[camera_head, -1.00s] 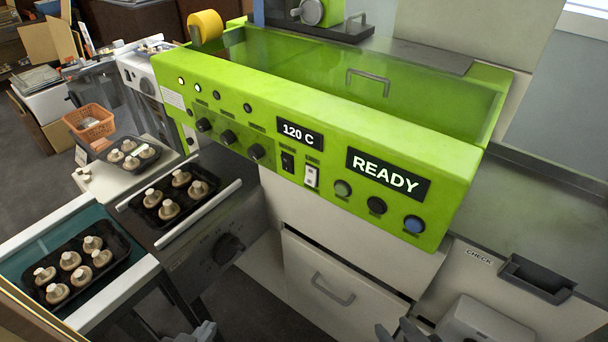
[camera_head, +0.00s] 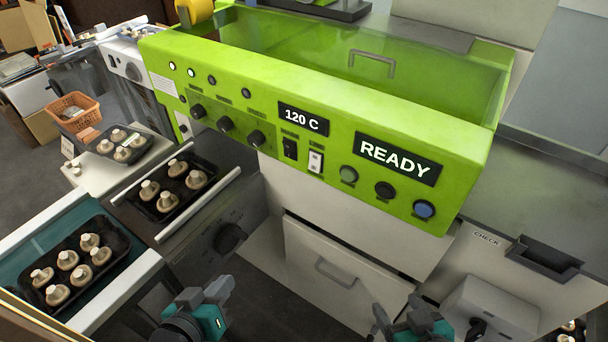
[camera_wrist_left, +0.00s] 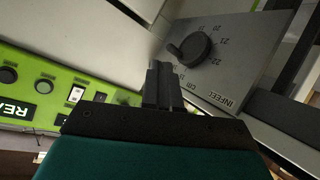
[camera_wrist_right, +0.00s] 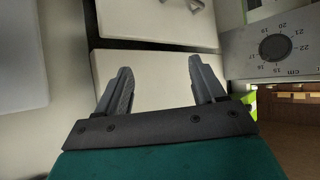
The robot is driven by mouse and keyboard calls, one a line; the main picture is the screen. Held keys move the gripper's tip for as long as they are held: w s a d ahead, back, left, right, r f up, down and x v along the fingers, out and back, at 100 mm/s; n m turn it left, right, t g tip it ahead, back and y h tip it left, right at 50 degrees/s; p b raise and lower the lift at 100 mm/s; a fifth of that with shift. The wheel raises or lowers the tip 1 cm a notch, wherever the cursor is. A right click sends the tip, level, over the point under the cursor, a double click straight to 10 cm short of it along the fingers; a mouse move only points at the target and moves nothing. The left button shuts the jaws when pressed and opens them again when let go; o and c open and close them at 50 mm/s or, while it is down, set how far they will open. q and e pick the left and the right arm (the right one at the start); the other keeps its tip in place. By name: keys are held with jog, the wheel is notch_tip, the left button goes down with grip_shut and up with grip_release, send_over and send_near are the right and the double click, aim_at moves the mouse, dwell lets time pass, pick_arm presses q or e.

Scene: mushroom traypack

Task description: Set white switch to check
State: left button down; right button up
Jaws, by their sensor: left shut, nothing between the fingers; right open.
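The white switch (camera_head: 316,162) is a small white rocker on the front of the green machine, right of a black switch (camera_head: 290,149) and below the "120 C" display. It also shows in the left wrist view (camera_wrist_left: 76,95). I cannot read the labels by it. My left gripper (camera_head: 222,287) is shut and empty, low in front of the machine and below left of the switch. Its fingers (camera_wrist_left: 162,85) show in the left wrist view. My right gripper (camera_head: 398,312) is open and empty, lower right, well below the panel; its spread fingers (camera_wrist_right: 161,88) show in the right wrist view.
The display (camera_head: 398,157) reads READY, with several buttons under it. An infeed dial (camera_wrist_left: 192,48) is on a grey plate. Trays of mushrooms (camera_head: 108,282) stand at left. A drawer (camera_head: 340,282) is below the panel.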

aim_at(313, 169)
jog(key=o, duration=0.3)
jog(key=shift+r, duration=0.1)
jog(key=shift+o, duration=0.6)
pick_arm(q)
jog(key=w+d+r+n+t+h, duration=0.1)
jog(key=w+d+r+n+h, duration=0.1)
jog(key=r+n, duration=0.3)
jog(key=w+d+r+n+t+h, duration=0.1)
jog(key=w+d+r+n+h, duration=0.1)
jog(key=d+r+n, duration=0.3)
notch_tip(313, 169, up, 5)
jog(key=shift+d+f+h, duration=0.15)
jog(key=shift+h, duration=0.65)
jog(key=shift+w, duration=0.15)
jog(key=x, duration=1.4)
pick_arm(e)
jog(key=shift+f, duration=0.2)
